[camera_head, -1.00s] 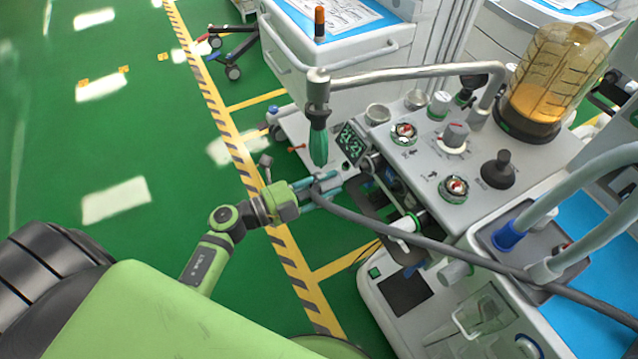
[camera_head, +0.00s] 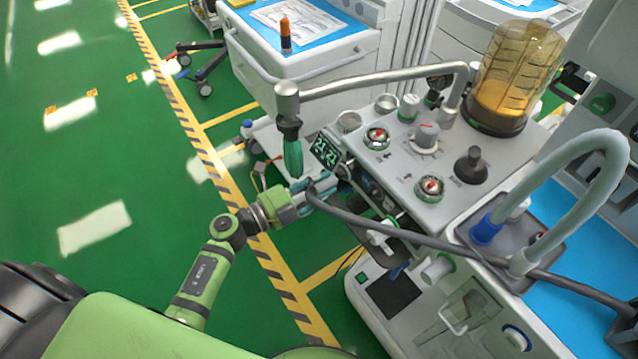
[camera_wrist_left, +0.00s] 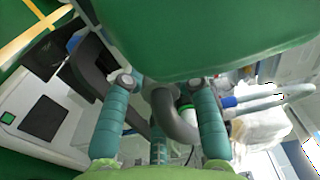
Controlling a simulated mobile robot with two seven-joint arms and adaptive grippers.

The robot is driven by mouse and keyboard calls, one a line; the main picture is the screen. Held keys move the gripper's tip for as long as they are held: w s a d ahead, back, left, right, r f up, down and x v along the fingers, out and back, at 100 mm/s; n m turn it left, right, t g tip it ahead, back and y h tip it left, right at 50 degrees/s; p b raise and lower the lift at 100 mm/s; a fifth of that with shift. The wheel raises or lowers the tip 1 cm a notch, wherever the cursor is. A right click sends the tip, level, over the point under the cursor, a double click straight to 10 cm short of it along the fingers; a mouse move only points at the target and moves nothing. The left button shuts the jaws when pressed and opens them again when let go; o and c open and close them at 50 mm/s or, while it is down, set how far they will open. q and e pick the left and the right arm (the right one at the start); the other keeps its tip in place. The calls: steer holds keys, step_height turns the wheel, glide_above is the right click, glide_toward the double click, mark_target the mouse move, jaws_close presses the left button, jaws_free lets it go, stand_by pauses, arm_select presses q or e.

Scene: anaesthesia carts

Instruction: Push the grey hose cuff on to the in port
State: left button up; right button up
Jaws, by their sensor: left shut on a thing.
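My left gripper (camera_head: 318,188) is shut on the end part of a dark grey hose (camera_head: 400,232), just below and right of the hanging green bag (camera_head: 292,152). In the left wrist view, a grey curved hose piece (camera_wrist_left: 178,122) lies between the teal fingers (camera_wrist_left: 162,105), and the green bag (camera_wrist_left: 205,30) fills the top. The hose runs right across the machine's front. White port stubs (camera_head: 436,269) stick out below the control panel. I cannot tell which is the in port, and the cuff's mouth is hidden. My right gripper is not in view.
A metal bag arm (camera_head: 385,82) spans above the machine top (camera_head: 465,195). An amber canister (camera_head: 512,75) stands at the back. Light grey hoses (camera_head: 590,185) rise at the right, one by a blue cuff (camera_head: 484,231). A drawer cart (camera_head: 300,60) stands behind. Green floor (camera_head: 110,165) at left is clear.

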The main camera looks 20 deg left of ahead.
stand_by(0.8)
arm_select(q)
steer(key=shift+p, duration=0.35)
stand_by(0.4)
steer(key=shift+x, duration=1.4)
steer(key=o, duration=1.1)
steer(key=shift+s+a, duration=0.1)
steer(key=v, duration=1.1)
steer(key=shift+s+a, duration=0.25)
